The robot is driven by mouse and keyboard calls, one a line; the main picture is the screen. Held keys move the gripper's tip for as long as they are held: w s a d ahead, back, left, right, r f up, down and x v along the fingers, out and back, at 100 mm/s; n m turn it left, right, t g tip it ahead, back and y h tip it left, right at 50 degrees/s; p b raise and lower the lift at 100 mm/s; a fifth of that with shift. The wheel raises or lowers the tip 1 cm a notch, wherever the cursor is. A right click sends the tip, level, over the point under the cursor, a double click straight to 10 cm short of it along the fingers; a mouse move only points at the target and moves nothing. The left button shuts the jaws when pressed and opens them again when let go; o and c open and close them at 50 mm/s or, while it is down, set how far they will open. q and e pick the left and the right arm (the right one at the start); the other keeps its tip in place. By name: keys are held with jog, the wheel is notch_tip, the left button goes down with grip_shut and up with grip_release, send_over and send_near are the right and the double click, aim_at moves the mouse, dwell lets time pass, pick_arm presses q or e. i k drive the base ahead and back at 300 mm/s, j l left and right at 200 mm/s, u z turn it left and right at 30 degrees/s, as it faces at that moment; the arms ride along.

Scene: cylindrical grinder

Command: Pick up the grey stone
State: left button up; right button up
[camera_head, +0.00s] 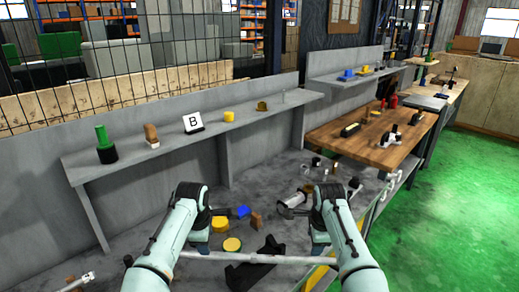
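A light grey, rounded piece (294,200) lies on the grey bench beside the fingers of my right gripper (289,211). It looks like the grey stone, but it is small and partly overlapped by the gripper. I cannot tell whether the fingers touch it or hold it. My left gripper (222,211) points inward over the bench, close to a blue block (242,212) and a yellow disc (220,224). Its finger opening is too small to make out.
A brown block (256,220), another yellow disc (232,244) and a black angular piece (254,270) lie between my arms. A grey shelf (185,140) with several items runs behind. A wooden table (372,147) stands at right. Green floor is clear at far right.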

aim_at(255, 221)
jog(key=k+l, duration=0.2)
jog(key=k, duration=0.25)
jog(key=k+l, duration=0.2)
jog(key=k, duration=0.3)
